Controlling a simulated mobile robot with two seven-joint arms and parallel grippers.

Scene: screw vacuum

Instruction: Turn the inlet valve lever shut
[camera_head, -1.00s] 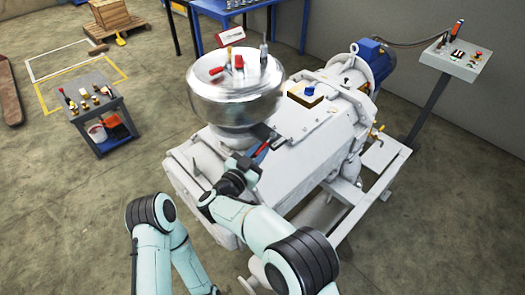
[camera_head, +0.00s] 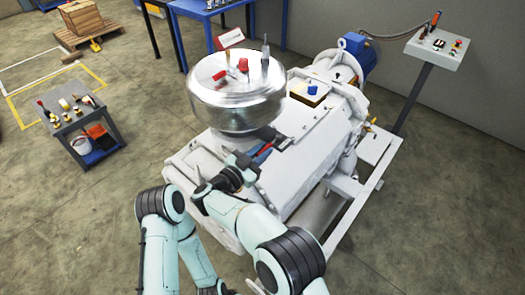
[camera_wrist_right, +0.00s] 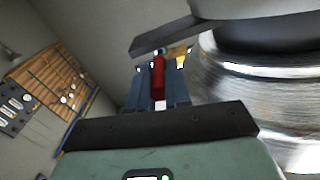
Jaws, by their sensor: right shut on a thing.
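A red lever (camera_head: 263,148) shows in the head view beside the base of the shiny round vessel (camera_head: 240,98), on top of the pale machine (camera_head: 310,165). My right gripper (camera_head: 266,152) is there, its blue fingers closed around the lever. In the right wrist view the red lever (camera_wrist_right: 158,82) stands between the two blue fingers (camera_wrist_right: 159,90), with the curved metal vessel (camera_wrist_right: 245,85) close on the right. The valve body under the lever is mostly hidden. My left arm shows at the lower left, but its gripper is not visible.
The vessel lid carries a red knob (camera_head: 243,65) and a red-handled fitting (camera_head: 220,75). A tool cart (camera_head: 80,125) stands at left and a control panel (camera_head: 437,45) at right. The floor between cart and machine is clear.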

